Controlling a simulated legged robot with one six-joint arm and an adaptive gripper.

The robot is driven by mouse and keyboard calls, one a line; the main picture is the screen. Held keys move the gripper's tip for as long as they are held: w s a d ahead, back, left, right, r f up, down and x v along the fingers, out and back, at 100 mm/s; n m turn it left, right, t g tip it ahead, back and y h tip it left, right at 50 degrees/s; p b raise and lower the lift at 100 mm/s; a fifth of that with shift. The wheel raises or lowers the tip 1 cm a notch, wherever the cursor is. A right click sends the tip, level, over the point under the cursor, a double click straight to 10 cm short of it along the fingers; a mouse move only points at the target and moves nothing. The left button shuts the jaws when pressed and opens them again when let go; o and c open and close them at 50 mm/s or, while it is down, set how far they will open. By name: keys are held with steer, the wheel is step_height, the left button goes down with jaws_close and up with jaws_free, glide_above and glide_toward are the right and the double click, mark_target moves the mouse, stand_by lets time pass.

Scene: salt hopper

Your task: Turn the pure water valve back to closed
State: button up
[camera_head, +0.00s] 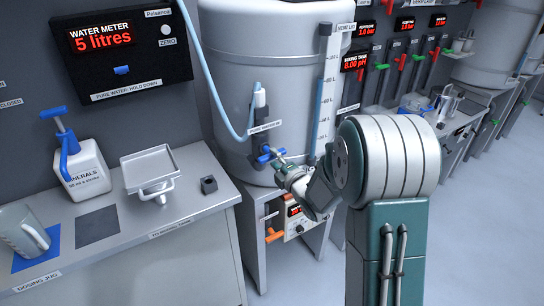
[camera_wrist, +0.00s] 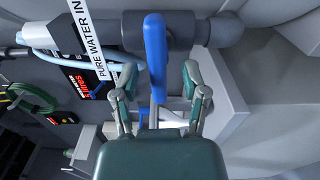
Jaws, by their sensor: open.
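The pure water valve has a blue lever handle (camera_wrist: 155,50), labelled "PURE WATER IN" in the wrist view. In the head view the blue handle (camera_head: 268,155) sits low on the front of the large grey tank (camera_head: 275,60), below a small label. My gripper (camera_wrist: 157,78) is open, with one finger on each side of the blue lever and a gap showing on both sides. In the head view my gripper (camera_head: 284,166) is at the handle, and its fingertips are small and partly hidden there.
The water meter (camera_head: 100,40) on the left wall reads 5 litres. A counter (camera_head: 190,190) holds a minerals bottle (camera_head: 82,170), a tray stand (camera_head: 150,167) and a jug (camera_head: 22,232). A box with an orange handle (camera_head: 273,235) sits under the tank.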

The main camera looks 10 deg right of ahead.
steer(key=shift+x, duration=0.95)
jaws_close()
steer(key=shift+m, duration=0.5)
steer(key=shift+f, duration=0.1)
jaws_free()
